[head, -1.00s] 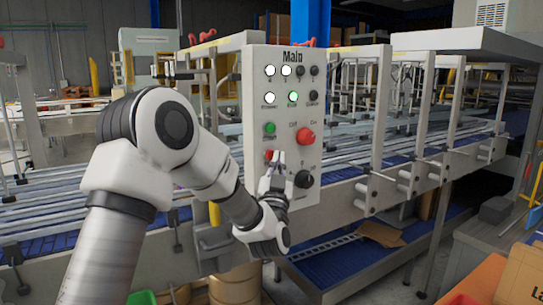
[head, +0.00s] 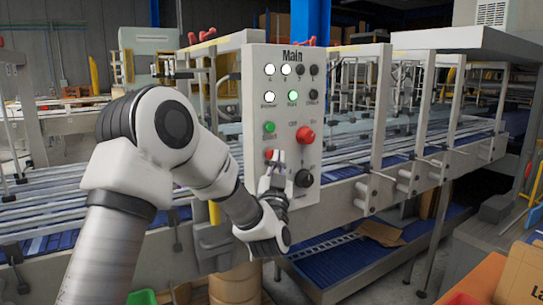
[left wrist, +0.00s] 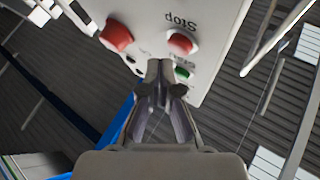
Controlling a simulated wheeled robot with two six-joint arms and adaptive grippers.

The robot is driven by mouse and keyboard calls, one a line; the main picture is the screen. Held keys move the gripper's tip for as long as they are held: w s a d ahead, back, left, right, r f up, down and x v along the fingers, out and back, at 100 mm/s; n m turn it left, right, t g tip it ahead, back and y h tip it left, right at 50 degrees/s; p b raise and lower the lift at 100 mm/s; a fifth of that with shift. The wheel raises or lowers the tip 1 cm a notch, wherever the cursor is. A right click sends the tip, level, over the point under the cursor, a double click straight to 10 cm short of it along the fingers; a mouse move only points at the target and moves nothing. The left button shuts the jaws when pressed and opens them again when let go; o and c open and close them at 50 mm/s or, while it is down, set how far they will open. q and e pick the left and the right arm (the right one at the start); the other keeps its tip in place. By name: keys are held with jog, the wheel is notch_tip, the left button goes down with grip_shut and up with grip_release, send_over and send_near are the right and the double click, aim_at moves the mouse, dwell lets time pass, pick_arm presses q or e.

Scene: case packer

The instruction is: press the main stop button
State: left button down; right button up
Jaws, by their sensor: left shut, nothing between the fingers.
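The main panel (head: 254,110) is a pale upright box headed "Main". Its small red stop button (head: 269,154) sits low on the left, below a green button (head: 269,128). In the left wrist view the panel is upside down, and the red button (left wrist: 181,42) shows beside the word "Stop". My left gripper (head: 277,156) is shut and empty, its fingertips just right of the stop button in the head view, partly covering it. In the left wrist view the fingertips (left wrist: 160,66) are close to the button; I cannot tell whether they touch. My right gripper is out of view.
A larger red knob (head: 305,135) and a black knob (head: 304,178) are near the fingertips. White lamps and a lit green lamp (head: 293,95) are higher on the panel. Conveyor rails (head: 90,187) run behind it, with metal posts (head: 382,105) to the right.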

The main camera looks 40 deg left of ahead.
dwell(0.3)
pick_arm(q)
jog(key=shift+w+a, duration=0.2)
jog(key=shift+a, duration=0.25)
jog(key=shift+w+a, duration=0.15)
jog(key=shift+a, duration=0.3)
dwell(0.6)
jog(key=shift+d+b, duration=0.15)
jog(key=shift+b, duration=0.15)
jog(key=shift+s+d+b, duration=0.35)
jog(key=shift+d, duration=0.4)
